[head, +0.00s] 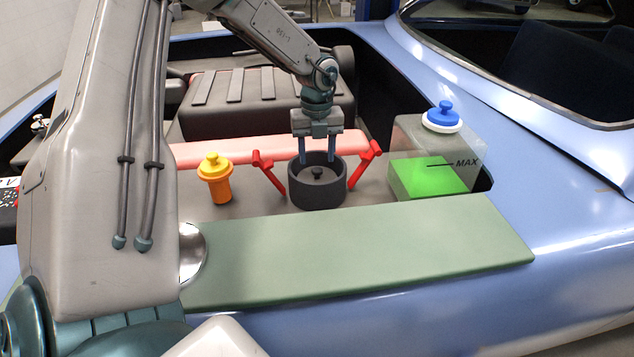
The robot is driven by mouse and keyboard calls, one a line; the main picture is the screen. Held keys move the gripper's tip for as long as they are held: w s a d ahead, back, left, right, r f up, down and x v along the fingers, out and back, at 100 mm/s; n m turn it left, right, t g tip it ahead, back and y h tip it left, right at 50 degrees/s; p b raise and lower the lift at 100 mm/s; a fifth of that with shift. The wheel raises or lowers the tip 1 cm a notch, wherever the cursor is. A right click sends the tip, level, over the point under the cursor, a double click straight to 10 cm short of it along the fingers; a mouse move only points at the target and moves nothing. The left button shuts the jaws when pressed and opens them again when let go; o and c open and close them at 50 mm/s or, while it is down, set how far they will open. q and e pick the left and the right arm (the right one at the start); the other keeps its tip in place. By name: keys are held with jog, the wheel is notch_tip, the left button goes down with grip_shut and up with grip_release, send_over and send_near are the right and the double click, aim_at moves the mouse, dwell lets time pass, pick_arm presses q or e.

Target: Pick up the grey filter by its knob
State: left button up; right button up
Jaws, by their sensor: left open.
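The grey filter (309,180) sits inside a dark round housing (318,196). Its small dark knob (317,172) stands up at the middle. My left gripper (317,160) points down over the housing from above, open. Its two fingers are apart, one to each side of the knob as seen from the head, with the tips near the housing's far rim. Nothing is between the fingers; I cannot tell exactly how high the tips are above the filter. My right gripper is not in view.
Red clamps (269,174) (364,165) stand at both sides of the housing. A yellow cap (215,177) stands to the left. A clear tank with green fluid (428,179) and a blue-knobbed cap (443,115) is at right. A green mat (370,252) lies in front, bare.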

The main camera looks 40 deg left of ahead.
aim_at(317, 169)
pick_arm(q)
jog(key=shift+f, duration=1.6)
jog(key=shift+r, duration=0.1)
jog(key=shift+c, duration=0.7)
grip_shut()
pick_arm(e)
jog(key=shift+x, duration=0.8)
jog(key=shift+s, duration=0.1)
